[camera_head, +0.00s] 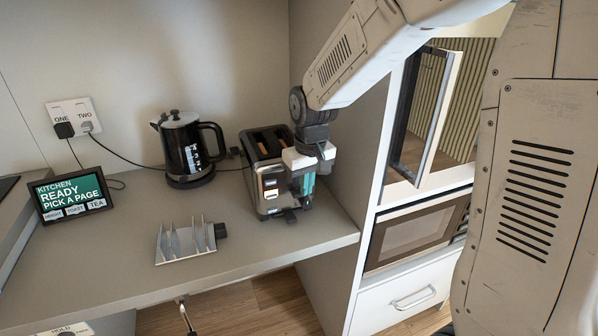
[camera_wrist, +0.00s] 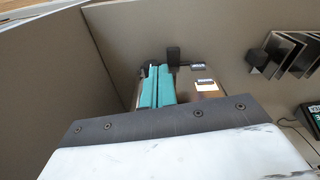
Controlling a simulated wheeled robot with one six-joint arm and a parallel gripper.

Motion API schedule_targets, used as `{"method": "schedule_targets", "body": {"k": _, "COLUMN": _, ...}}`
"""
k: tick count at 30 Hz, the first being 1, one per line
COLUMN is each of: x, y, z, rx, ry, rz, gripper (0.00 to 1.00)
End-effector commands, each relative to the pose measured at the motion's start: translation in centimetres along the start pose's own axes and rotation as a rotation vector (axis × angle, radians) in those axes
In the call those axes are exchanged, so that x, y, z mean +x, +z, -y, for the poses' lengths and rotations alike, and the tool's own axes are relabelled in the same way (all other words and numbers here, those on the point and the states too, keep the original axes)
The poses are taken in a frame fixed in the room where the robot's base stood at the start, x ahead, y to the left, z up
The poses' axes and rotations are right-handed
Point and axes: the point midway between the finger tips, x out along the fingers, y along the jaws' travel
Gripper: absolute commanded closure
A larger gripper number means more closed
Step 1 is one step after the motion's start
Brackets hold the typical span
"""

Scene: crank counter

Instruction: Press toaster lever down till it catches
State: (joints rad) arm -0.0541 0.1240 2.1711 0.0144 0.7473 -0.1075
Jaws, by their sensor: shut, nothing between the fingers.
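The chrome toaster (camera_head: 268,207) stands near the right end of the counter. Its two top slots are dark, with brownish strips in them. A dark tab (camera_head: 290,216) sticks out low at its near end and also shows in the wrist view (camera_wrist: 173,54); I cannot tell for sure that it is the lever. My gripper (camera_head: 307,184) points down at the toaster's near right end, its teal fingers shut and empty. In the wrist view the fingers (camera_wrist: 158,88) lie beside the chrome body (camera_wrist: 207,88). Contact with the lever cannot be made out.
A black kettle (camera_head: 186,150) stands behind left of the toaster. A metal rack (camera_head: 185,243) lies in front left, and a display (camera_head: 72,195) stands further left. A tall cabinet wall (camera_head: 345,165) rises close on the right. Bare counter (camera_head: 120,265) lies at the front left.

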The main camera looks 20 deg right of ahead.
Motion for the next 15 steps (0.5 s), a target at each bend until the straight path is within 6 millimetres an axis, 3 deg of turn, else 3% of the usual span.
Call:
{"method": "schedule_targets", "body": {"k": 5, "x": -0.7, "y": -0.1, "z": 0.0, "rx": 0.0, "ry": 0.0, "rz": -0.002, "gripper": 1.0}}
{"method": "schedule_targets", "body": {"k": 15, "x": -6.1, "y": -0.1, "z": 0.0, "rx": 0.0, "ry": 0.0, "rz": -0.003, "gripper": 1.0}}
